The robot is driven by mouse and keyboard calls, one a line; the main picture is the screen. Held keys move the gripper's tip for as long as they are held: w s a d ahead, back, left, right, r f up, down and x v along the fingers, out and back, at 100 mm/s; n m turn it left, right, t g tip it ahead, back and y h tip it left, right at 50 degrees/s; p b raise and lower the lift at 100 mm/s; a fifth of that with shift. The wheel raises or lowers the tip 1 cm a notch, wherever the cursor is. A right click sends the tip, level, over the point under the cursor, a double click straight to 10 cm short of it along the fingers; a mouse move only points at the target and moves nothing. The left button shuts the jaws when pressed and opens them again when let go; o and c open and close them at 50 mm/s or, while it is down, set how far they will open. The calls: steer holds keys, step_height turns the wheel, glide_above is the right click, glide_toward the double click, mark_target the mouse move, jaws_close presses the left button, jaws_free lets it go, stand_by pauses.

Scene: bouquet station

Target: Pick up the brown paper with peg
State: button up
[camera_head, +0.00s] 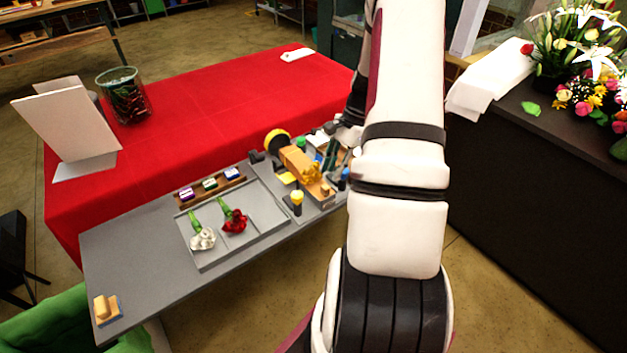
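A brown paper piece (295,158), long and tan, lies at the right end of the grey table (140,250). Yellow items lie on and beside it; I cannot clearly make out a peg. My gripper (333,158) is just to the right of the brown paper, over the same crowded end of the table. My own arm hides part of the gripper and the table end. The fingers are small and dark, and I cannot tell whether they touch anything.
A grey tray (262,236) holds a white flower (202,238) and a red flower (235,221). A small wooden block (106,307) sits at the left table end. Behind is a red-covered table (210,100) with a glass vase (124,97). A dark counter with flowers stands right.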

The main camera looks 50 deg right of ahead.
steer(key=shift+p+x, duration=0.85)
steer(key=shift+x, duration=1.95)
steer(key=shift+s+d, duration=0.1)
steer(key=shift+d, duration=0.05)
steer(key=shift+c, duration=0.6)
jaws_close()
